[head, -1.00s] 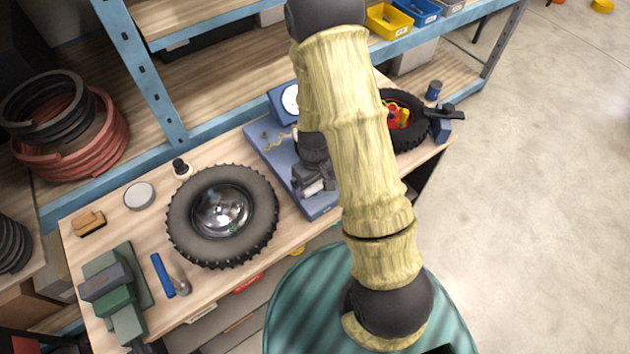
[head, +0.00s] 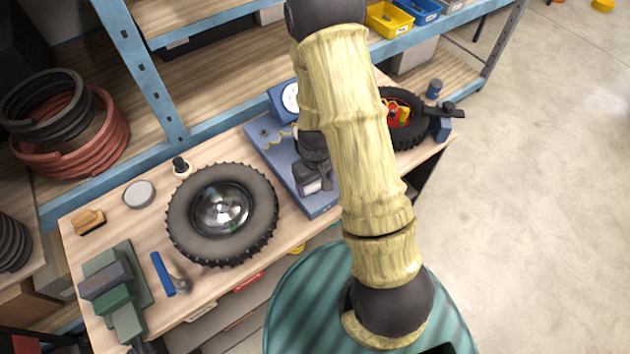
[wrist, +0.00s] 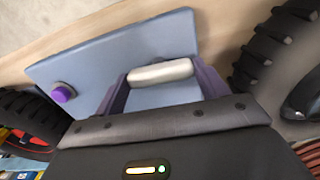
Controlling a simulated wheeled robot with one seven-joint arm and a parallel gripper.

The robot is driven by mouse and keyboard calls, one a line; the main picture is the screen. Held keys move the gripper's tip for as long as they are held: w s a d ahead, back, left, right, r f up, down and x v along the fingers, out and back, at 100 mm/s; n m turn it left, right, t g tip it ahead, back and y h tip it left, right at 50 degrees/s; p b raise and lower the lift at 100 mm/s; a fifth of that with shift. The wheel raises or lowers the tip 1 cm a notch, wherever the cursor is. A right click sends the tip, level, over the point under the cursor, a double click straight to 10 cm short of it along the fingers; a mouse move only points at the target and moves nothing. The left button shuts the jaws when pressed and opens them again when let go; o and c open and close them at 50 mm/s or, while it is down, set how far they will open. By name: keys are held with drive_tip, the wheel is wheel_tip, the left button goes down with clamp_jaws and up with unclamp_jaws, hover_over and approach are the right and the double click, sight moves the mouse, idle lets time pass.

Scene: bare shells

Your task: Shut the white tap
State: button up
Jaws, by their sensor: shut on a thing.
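The white tap (wrist: 160,73) shows in the wrist view as a short rounded bar, lying almost level across the picture over the blue-grey board (wrist: 80,68). My gripper (wrist: 162,76) has its two purple fingers at either end of the bar and is shut on it. The rest of the tap below the bar is hidden. In the head view my gripper (head: 314,180) is low over the blue board (head: 322,208) on the bench, and my arm covers part of the board. I cannot make out the tap clearly there.
A purple knob (wrist: 63,93) stands on the board beside my gripper. A round gauge (head: 290,98) is at the board's back. A tyre (head: 185,232) lies close to the left, and another tyre (head: 412,133) lies to the right. A hammer (head: 164,274) lies farther left.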

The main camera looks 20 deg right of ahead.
sight(315, 184)
drive_tip(key=m+b, duration=0.1)
drive_tip(key=m, duration=0.7)
drive_tip(key=shift+m+b, duration=0.35)
drive_tip(key=shift+m, duration=0.05)
drive_tip(key=m, duration=0.4)
drive_tip(key=shift+m, duration=0.3)
drive_tip(key=shift+m+p, duration=0.3)
drive_tip(key=shift+m, duration=1.7)
drive_tip(key=o, duration=1)
wheel_tip(315, 184, up, 18)
drive_tip(key=shift+f+p, duration=0.25)
drive_tip(key=shift+p, duration=0.2)
